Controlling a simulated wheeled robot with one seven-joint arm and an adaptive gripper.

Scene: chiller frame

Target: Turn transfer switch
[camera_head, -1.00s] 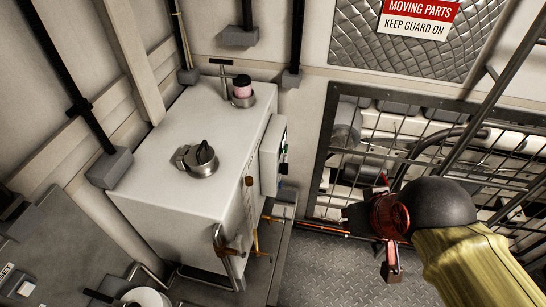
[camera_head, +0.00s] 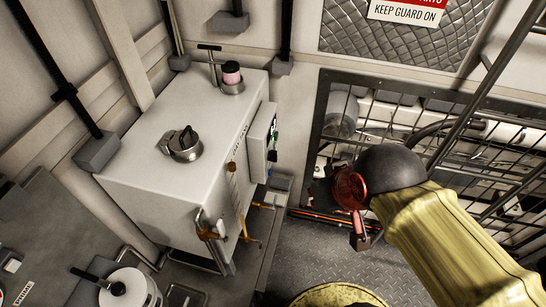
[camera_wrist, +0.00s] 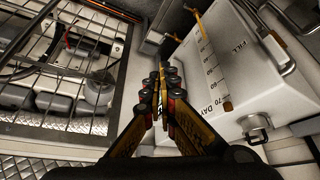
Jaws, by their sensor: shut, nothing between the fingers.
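A white wall box (camera_head: 262,140) with small dark and green fittings is on the right side of the white tank; it may carry the transfer switch, but its details are too small to tell. The tank (camera_head: 200,120) has a metal cap with a black, knob-like top (camera_head: 185,143) on its upper face. My gripper (camera_wrist: 166,82) is shut and empty, its fingertips together in the wrist view. In the head view its red wrist part (camera_head: 348,188) is right of the tank, apart from it and in front of the grille. The fingertips are not clear there.
A wire guard grille (camera_head: 400,150) covers piping and machinery on the right. Amber-handled valves and pipes (camera_head: 210,228) project from the tank's front. A white pot (camera_head: 130,288) is at lower left. The chequered floor between is mostly clear.

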